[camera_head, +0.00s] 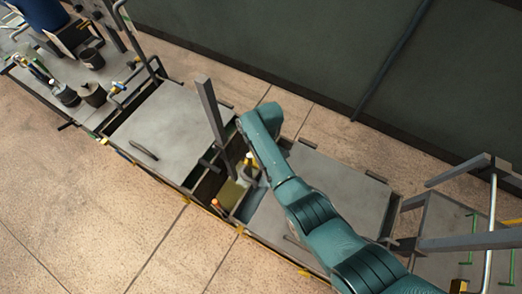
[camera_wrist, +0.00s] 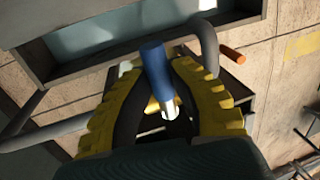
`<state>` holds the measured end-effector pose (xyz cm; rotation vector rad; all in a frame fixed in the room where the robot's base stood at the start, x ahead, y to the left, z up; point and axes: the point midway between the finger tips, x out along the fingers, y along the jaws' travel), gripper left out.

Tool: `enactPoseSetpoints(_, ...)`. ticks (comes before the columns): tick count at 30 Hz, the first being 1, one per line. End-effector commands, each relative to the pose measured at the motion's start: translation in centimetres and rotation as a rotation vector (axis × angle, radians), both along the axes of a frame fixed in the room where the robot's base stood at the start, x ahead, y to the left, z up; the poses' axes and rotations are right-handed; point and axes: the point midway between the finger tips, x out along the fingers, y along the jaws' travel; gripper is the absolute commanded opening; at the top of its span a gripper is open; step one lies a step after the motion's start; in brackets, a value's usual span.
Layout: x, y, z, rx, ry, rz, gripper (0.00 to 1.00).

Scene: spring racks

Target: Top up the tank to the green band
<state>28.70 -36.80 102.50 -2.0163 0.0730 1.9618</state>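In the wrist view, my gripper (camera_wrist: 158,68) has its yellow, dark-padded fingers close on both sides of a blue handle (camera_wrist: 155,62). The handle stands between the fingertips and ends in a pale metal shank (camera_wrist: 169,106). The fingers appear closed onto it near the tips. In the head view, my arm reaches down to the opening between two grey bench tops, and the fingers are mostly hidden. An olive-green surface (camera_head: 232,192) shows in that opening. I cannot tell whether it is the tank. No green band or liquid level can be made out.
Grey bench tops (camera_head: 168,130) lie on both sides of the opening, with an upright grey post (camera_head: 211,112) beside it. An orange-ended rod (camera_head: 216,204) stands at its front edge; an orange end also shows in the wrist view (camera_wrist: 233,55). Dark cups (camera_head: 92,59) stand far left.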

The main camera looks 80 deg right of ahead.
Motion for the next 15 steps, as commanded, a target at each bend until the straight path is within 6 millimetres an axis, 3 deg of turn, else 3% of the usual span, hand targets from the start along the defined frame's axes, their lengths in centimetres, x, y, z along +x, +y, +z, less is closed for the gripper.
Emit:
enactPoseSetpoints(1, -0.15, 0.13, -0.32, 0.003, 0.003, 0.0, 0.3)
enactPoseSetpoints(4, -0.12, 0.1, -0.24, 0.002, 0.003, 0.0, 0.5)
enactPoseSetpoints(15, 0.0, -0.18, 0.6, -0.001, -0.001, -0.001, 0.5)
